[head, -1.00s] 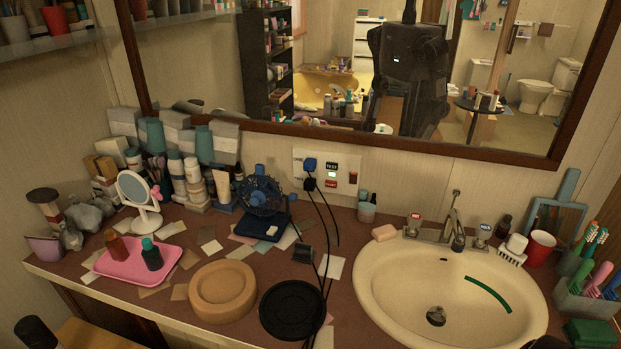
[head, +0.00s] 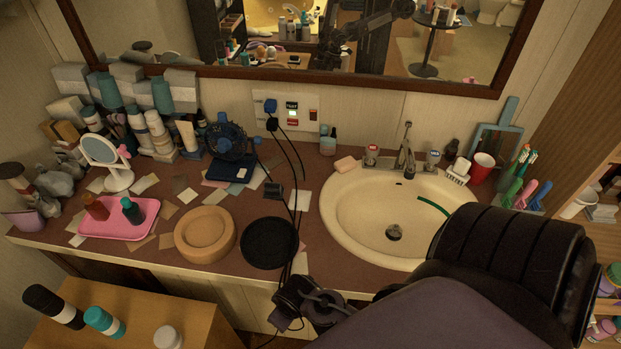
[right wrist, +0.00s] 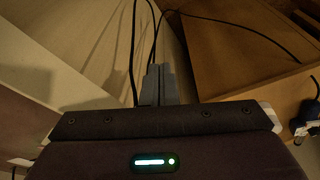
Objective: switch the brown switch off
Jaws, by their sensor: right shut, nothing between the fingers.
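The brown switch (head: 313,115) is a small reddish-brown rocker at the right end of a pale wall plate (head: 301,123) below the mirror. Its on or off position is too small to tell. In the head view my right arm comes in from the lower right, with its dark end in front of the counter edge, well below and apart from the switch. In the right wrist view my right gripper (right wrist: 160,70) is shut and empty, near dark cables; the switch is not in that view. My left gripper is not in view.
Black cables (head: 294,165) run from a blue plug (head: 271,106) on the plate down over the counter. A fan (head: 227,140), a black round pad (head: 269,243) and a sink (head: 345,205) are around them. A wooden cabinet (head: 130,320) stands at the lower left.

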